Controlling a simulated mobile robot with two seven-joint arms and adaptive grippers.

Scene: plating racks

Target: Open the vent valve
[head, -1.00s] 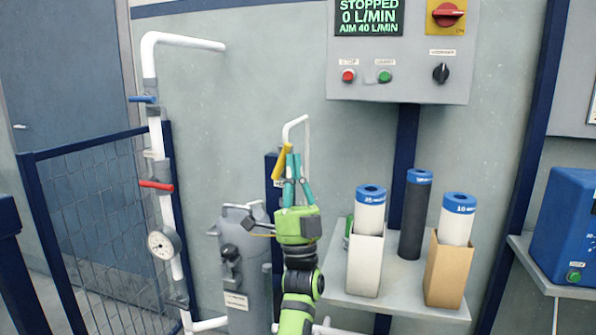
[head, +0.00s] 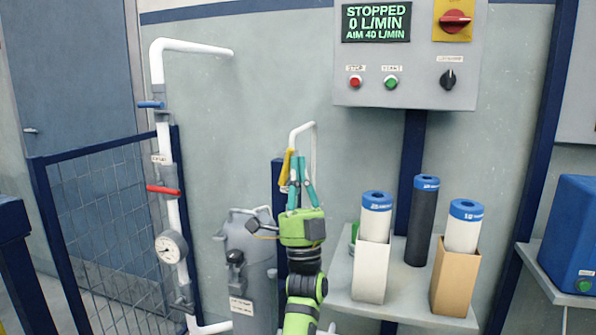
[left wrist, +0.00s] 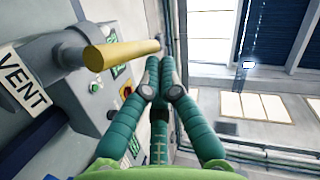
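The vent valve's yellow handle (head: 287,166) shows beside the white bent pipe in the head view, slanting a little from upright. In the left wrist view the yellow handle (left wrist: 122,54) sticks out from a grey valve body (left wrist: 62,48), with a VENT label (left wrist: 24,84) below it. My left gripper (head: 297,162) is at the handle's right side in the head view. Its teal fingers (left wrist: 160,66) come together at the tips in the left wrist view, with nothing seen between them. The handle lies beside the fingers; I cannot tell whether they touch. My right gripper is not in view.
A grey filter vessel (head: 250,262) stands left of my arm. A pipe with a red handle (head: 163,190), blue handle (head: 151,104) and gauge (head: 171,247) is further left. A shelf (head: 398,308) with cartridges is at right, below the control panel (head: 410,85) reading STOPPED.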

